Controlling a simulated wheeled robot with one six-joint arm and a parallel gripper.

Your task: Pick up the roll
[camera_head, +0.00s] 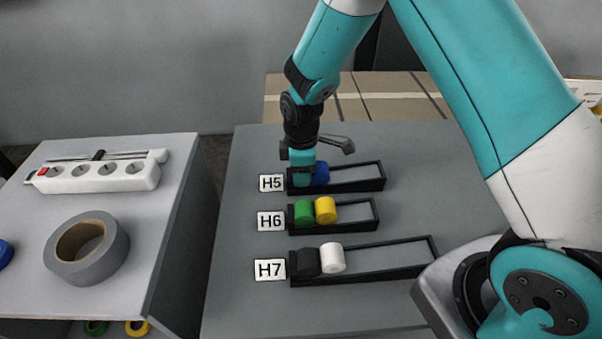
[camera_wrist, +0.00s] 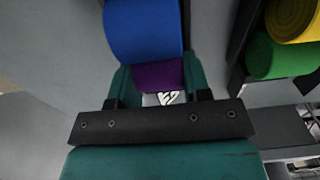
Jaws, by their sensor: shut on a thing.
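My gripper (camera_head: 302,172) is lowered at the left end of the H5 tray (camera_head: 360,187). In the wrist view its two teal fingers (camera_wrist: 155,84) stand on either side of a purple roll (camera_wrist: 158,74) and are shut on it. The purple roll is hidden behind the gripper in the head view. A blue roll (camera_head: 320,173) lies in the same tray just right of the gripper; it also shows large beyond the purple roll in the wrist view (camera_wrist: 142,28).
The H6 tray (camera_head: 355,226) holds a green roll (camera_head: 304,212) and a yellow roll (camera_head: 326,209). The H7 tray (camera_head: 390,270) holds a black roll (camera_head: 306,263) and a white roll (camera_head: 332,257). A left table bears grey tape (camera_head: 112,262) and a power strip (camera_head: 100,176).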

